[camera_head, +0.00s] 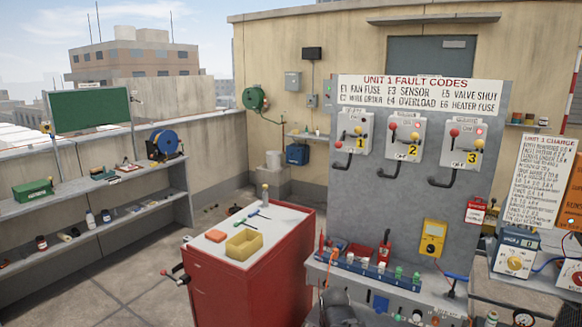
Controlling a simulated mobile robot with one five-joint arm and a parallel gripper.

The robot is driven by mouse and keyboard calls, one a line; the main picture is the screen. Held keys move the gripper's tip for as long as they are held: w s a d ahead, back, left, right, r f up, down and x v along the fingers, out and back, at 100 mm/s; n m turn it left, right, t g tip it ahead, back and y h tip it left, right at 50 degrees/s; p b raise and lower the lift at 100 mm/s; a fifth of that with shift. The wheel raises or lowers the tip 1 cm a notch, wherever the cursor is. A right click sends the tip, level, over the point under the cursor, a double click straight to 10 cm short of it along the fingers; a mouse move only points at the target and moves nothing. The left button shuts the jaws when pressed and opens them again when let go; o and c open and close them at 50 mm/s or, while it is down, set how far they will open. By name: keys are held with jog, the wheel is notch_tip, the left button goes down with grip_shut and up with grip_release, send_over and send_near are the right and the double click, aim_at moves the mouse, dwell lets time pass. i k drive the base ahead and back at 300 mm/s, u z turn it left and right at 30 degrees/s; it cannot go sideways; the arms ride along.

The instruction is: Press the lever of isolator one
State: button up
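Isolator one (352,122) is a light grey box marked with a yellow 1, the leftmost of three on the upright grey panel (385,205). It carries a red ball knob and a yellow ball knob on its front. A black bent lever (345,160) hangs below it and runs down to the left. Isolator two (405,127) and isolator three (466,140) look alike and stand to its right, each with a black lever below. My gripper's fingers do not show. A dark rounded part at the bottom edge may belong to my arm.
A red cabinet (245,283) stands to the left, with a yellow tray (244,246) on top. Shelves (95,205) line the far left. Paved floor is open between them.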

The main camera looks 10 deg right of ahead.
aim_at(338, 144)
jog(key=z, duration=0.4)
jog(key=k, duration=0.1)
jog(key=u, duration=3.25)
jog(key=k, duration=1.1)
jog(key=z, duration=1.65)
jog(key=i, duration=1.05)
jog(key=u, duration=0.15)
